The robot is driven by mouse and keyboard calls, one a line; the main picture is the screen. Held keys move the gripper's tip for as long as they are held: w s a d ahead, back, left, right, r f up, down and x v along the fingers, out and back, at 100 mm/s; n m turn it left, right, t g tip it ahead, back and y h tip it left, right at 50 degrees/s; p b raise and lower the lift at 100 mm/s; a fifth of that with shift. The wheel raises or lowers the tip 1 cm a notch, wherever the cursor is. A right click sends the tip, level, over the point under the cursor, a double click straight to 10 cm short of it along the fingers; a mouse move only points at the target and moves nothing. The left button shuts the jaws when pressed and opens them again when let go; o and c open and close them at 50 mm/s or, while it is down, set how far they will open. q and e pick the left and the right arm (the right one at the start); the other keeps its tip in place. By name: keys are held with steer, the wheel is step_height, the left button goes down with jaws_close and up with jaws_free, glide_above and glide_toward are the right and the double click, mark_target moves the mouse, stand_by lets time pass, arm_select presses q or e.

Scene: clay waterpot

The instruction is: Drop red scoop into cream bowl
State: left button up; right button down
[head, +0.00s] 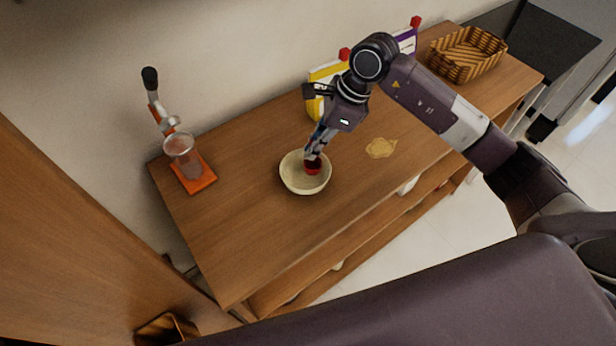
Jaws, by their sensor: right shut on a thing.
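The cream bowl (291,182) stands upright on the wooden table. The red scoop (313,167) shows as a small red piece over the bowl's inside, at its right half. My right gripper (312,154) points down at the bowl and is shut on the red scoop. The fingers hide part of the scoop and of the bowl's back rim. I cannot tell whether the scoop touches the bowl. My left gripper is not in view.
On the wooden table (245,230), an orange juicer (196,175) stands at the left end. Yellow and purple boxes with red tops stand behind my right arm. A flat tan piece (380,148) lies right of the bowl, and a woven basket (466,55) sits at the far right.

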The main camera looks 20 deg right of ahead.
steer(key=c, duration=2)
jaws_free()
steer(key=shift+r, duration=0.1)
steer(key=v, duration=1.2)
steer(key=shift+s, duration=0.1)
